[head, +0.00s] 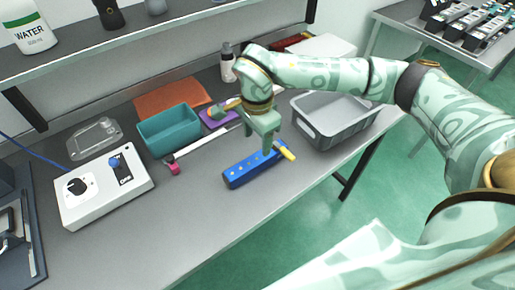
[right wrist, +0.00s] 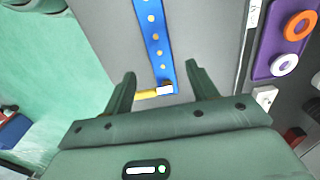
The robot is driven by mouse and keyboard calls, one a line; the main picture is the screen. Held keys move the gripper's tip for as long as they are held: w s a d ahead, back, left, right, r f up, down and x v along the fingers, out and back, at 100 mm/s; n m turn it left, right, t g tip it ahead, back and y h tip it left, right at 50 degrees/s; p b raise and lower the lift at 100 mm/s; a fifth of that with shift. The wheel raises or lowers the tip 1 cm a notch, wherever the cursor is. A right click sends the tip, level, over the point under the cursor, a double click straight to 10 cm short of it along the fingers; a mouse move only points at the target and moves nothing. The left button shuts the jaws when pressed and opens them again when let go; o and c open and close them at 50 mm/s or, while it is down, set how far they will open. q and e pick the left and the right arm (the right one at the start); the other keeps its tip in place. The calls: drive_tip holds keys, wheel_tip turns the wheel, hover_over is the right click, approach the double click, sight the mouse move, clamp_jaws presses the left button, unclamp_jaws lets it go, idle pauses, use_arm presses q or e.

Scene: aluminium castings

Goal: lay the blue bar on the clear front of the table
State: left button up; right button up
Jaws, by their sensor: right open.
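The blue bar (head: 252,170) lies flat on the table (head: 200,225), near its front edge, with a row of pale yellow dots along it. My right gripper (head: 268,147) is just above the bar's right end, fingers pointing down. In the right wrist view the bar (right wrist: 155,40) runs up from between the open fingers (right wrist: 160,70), with a visible gap on both sides. My left gripper is not in view.
A purple tray (head: 213,120) with rings is behind. A white box (head: 105,195) stands left. The front-middle table is clear.

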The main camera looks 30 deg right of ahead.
drive_tip(key=shift+r, duration=1.95)
